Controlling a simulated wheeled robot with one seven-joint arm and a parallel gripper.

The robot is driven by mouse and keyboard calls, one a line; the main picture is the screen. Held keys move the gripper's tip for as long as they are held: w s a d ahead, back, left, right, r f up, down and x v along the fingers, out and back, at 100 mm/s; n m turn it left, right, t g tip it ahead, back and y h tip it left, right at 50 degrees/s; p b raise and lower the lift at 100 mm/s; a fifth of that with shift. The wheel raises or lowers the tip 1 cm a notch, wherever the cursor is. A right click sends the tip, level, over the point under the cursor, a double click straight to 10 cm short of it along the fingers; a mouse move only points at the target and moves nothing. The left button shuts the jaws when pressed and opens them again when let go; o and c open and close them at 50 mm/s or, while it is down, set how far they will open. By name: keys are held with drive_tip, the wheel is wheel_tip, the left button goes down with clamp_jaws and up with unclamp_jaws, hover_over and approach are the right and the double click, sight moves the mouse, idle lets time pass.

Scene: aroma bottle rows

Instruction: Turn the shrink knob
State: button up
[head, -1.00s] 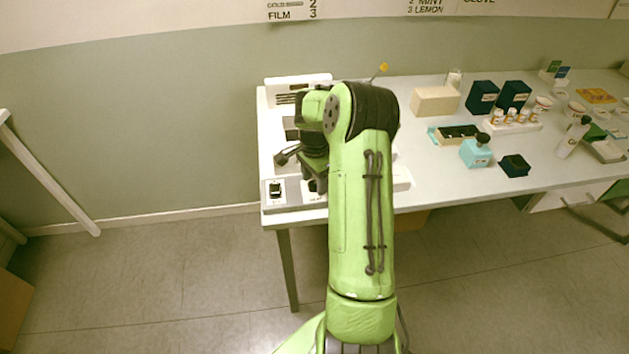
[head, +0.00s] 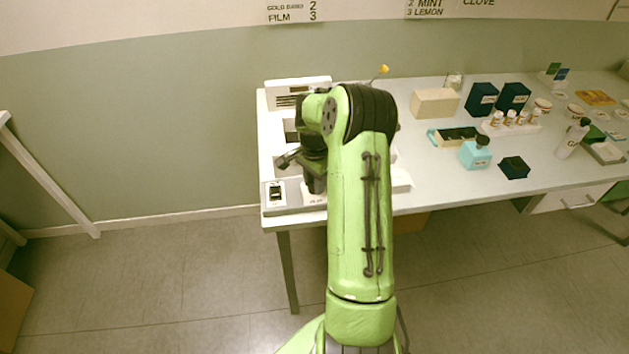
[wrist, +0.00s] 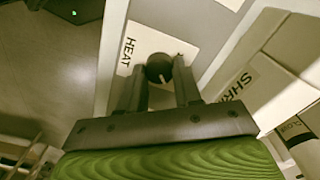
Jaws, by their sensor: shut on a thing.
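The knob (wrist: 159,69) is a small dark round dial with a pale pointer line, on a white panel (wrist: 136,42) marked HEAT in the wrist view. My gripper (wrist: 161,80) has one finger on each side of the knob and is shut on it. A pale box face with a partly cut-off label starting SHR (wrist: 238,86) is to the right of it. In the head view, the pale machine (head: 312,194) stands at the table's left front corner, and my arm hides the knob and my fingertips.
A dark rocker switch (head: 277,192) is at the machine's left end. A white slotted device (head: 285,91) stands behind.

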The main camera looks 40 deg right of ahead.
sight(313, 185)
drive_tip(key=n, duration=0.5)
drive_tip(key=shift+w+p, duration=0.1)
drive_tip(key=shift+p, duration=0.2)
drive_tip(key=n, duration=0.9)
drive_tip(key=shift+w+n, duration=0.1)
drive_tip(key=shift+n, duration=0.3)
drive_tip(key=n, duration=0.4)
drive_tip(key=shift+a, duration=0.1)
drive_tip(key=shift+n, duration=0.3)
drive_tip(key=o, duration=1)
drive_tip(key=shift+o, duration=0.2)
drive_tip(key=shift+r, duration=0.1)
wheel_tip(313, 185, up, 16)
drive_tip(key=p, duration=0.2)
drive_tip(key=shift+p, duration=0.3)
